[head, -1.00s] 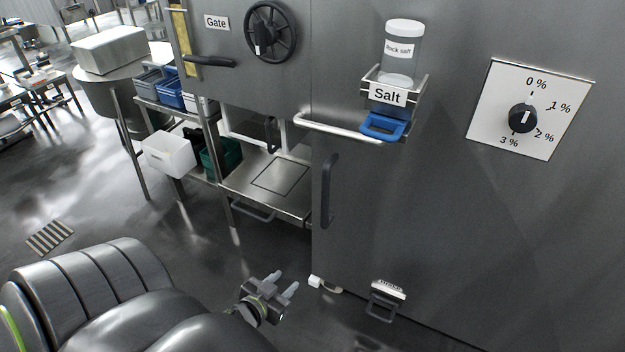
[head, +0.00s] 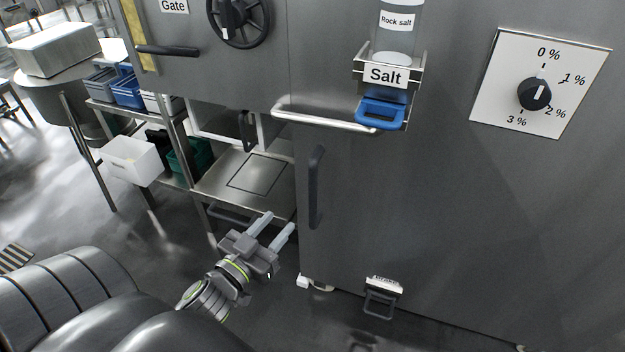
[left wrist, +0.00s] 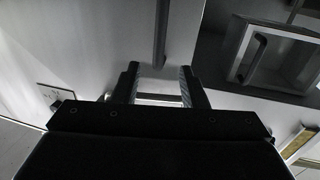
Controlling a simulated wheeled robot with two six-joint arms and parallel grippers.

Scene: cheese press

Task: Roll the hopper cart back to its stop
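No part is labelled as a hopper cart, so I cannot tell for sure which part it is. A large grey steel housing (head: 440,220) fills the right side, with a dark upright handle (head: 316,187) near its left edge. This handle also shows in the left wrist view (left wrist: 160,35), ahead of the fingers. A steel bar handle (head: 325,119) is higher up and shows between the fingers in the left wrist view (left wrist: 158,98). My left gripper (head: 272,229) is open and empty, left of and below the upright handle, apart from it. My right gripper is out of view.
A low steel shelf (head: 215,187) with a dark handle lies behind my left gripper. A salt holder (head: 385,75) and a dial plate (head: 500,85) are on the housing. A labelled pedal (head: 381,302) sits low at its front. Bins stand at left; floor there is open.

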